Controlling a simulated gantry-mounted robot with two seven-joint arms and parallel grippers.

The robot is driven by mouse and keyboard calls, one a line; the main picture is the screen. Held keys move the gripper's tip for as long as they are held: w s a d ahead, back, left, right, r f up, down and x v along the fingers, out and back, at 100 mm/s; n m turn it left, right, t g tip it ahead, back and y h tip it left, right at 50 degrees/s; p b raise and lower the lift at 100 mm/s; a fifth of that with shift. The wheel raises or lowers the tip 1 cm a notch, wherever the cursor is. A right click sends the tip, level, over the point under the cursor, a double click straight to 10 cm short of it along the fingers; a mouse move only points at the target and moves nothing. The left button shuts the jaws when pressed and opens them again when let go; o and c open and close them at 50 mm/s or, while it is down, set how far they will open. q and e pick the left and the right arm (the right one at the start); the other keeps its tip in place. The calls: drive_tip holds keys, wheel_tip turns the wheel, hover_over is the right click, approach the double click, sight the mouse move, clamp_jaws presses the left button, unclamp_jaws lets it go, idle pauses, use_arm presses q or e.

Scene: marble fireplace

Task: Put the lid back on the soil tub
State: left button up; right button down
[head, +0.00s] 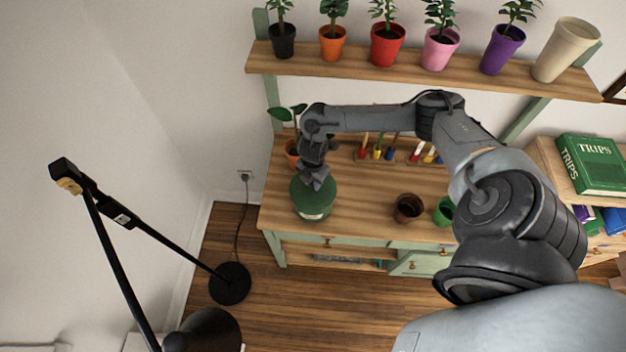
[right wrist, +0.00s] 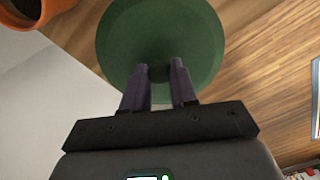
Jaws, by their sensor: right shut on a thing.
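The green soil tub (head: 314,213) stands at the left front of the wooden bench. The round dark green lid (head: 300,186) is over the top of the tub; I cannot tell whether it is fully seated. My right gripper (head: 316,182) reaches down from above. In the right wrist view, its two fingers (right wrist: 160,75) are shut on the knob at the middle of the lid (right wrist: 203,40). The lid hides the tub's opening. My left gripper is not in view.
An orange pot (head: 292,153) with a plant stands behind the tub. A brown pot (head: 408,208) and a green pot (head: 444,211) stand to the right. Small coloured tools (head: 377,152) are at the back. A shelf (head: 420,82) with several potted plants hangs above. A black lamp (head: 230,284) stands left.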

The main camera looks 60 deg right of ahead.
idle(0.8)
idle(0.6)
drive_tip(key=shift+p, duration=0.5)
drive_tip(key=shift+f, duration=0.15)
idle(0.8)
drive_tip(key=shift+p, duration=0.3)
idle(0.4)
drive_tip(key=c, duration=0.8)
unclamp_jaws()
drive_tip(key=o, duration=0.5)
drive_tip(key=shift+c, duration=0.2)
